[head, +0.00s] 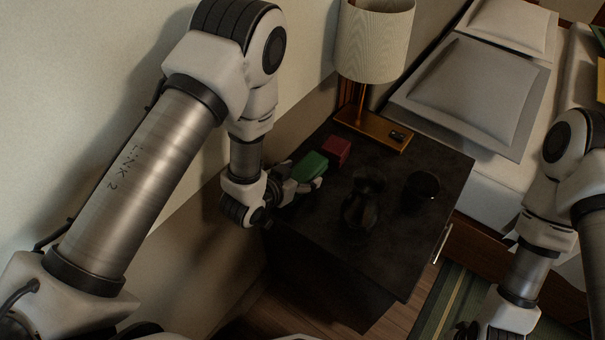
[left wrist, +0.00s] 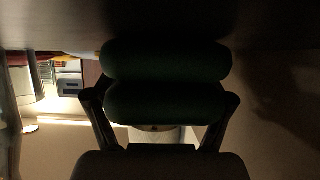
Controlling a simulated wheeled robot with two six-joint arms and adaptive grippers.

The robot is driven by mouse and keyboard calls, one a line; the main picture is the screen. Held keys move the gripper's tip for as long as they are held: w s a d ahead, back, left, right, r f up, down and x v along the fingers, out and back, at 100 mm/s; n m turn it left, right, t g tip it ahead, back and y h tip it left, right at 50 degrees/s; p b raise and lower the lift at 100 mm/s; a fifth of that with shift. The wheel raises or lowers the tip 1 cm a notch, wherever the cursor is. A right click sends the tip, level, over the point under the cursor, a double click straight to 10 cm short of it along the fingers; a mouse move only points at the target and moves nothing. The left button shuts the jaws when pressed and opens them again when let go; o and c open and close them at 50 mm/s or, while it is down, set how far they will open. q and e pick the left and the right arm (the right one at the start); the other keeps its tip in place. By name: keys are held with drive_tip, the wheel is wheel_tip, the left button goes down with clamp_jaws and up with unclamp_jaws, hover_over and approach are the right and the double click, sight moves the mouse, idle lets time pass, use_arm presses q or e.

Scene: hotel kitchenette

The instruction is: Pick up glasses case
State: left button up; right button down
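The glasses case is most likely the green rounded case (head: 312,166) lying at the left back part of the dark tabletop. My left gripper (head: 302,178) reaches it from the left, low over the table, with its fingers on either side of it. In the left wrist view the dark green case (left wrist: 166,103) fills the middle, between the widely spread fingers. I see no clear lift off the table, and firm contact of the pads cannot be made out. My right gripper (head: 466,331) shows only in part at the bottom edge; its fingers are cut off.
A red box (head: 336,150) lies close behind the green case. A lamp (head: 372,45) on a brass base stands at the back. A dark vase (head: 362,200) and dark cup (head: 422,188) stand to the right. The tabletop's front (head: 385,265) is clear. A bed (head: 475,95) is beyond.

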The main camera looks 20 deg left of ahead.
use_arm(q)
drive_tip(key=shift+w+d+f, duration=0.1)
drive_tip(key=shift+f, duration=0.05)
drive_tip(key=c, duration=0.8)
